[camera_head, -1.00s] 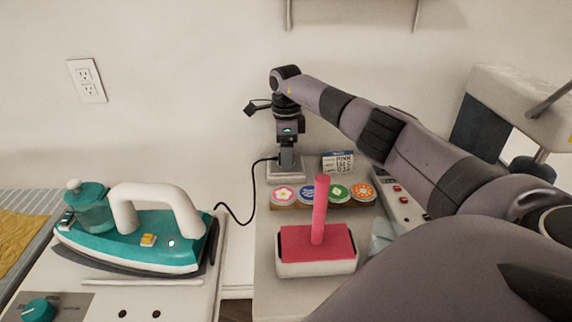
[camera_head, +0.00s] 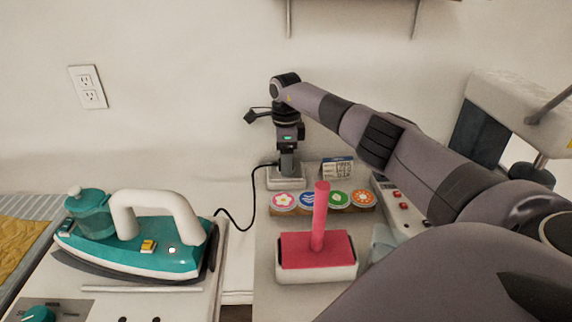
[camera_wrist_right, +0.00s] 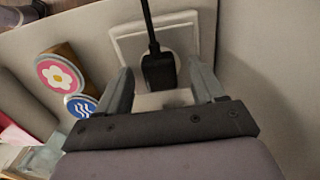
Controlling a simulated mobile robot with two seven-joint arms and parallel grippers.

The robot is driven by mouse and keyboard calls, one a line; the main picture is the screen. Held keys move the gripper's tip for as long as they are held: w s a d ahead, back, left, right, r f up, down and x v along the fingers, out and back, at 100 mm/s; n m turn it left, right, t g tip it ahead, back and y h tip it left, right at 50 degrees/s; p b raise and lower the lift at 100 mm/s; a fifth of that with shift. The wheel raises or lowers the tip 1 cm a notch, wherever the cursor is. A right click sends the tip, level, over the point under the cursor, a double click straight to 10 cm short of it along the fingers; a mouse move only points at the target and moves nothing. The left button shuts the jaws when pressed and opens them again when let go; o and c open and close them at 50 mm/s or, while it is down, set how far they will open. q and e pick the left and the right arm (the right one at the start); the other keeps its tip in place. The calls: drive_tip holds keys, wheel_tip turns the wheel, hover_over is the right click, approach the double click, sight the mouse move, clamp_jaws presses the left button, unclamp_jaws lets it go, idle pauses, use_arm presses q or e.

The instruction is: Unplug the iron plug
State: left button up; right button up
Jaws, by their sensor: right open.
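The black iron plug (camera_wrist_right: 158,72) sits at a white square socket plate (camera_wrist_right: 188,28), its cord running up from it in the right wrist view. My right gripper (camera_wrist_right: 161,68) is open, with one finger on each side of the plug and small gaps visible. In the head view my right gripper (camera_head: 287,165) points down over the white socket block (camera_head: 285,182), hiding most of the plug. The black cord (camera_head: 240,226) runs from there to the teal iron (camera_head: 135,250) with a white handle. My left gripper is not in view.
Round coloured badges on a wooden holder (camera_head: 322,206) stand just in front of the socket. A wall outlet (camera_head: 88,88) is at upper left, and a sewing machine (camera_head: 515,110) at right.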

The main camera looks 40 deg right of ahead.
idle(0.5)
clamp_jaws()
drive_tip(key=shift+r+p, duration=0.1)
drive_tip(key=shift+p, duration=0.2)
drive_tip(key=shift+r+p, duration=2.35)
drive_tip(key=shift+r, duration=0.55)
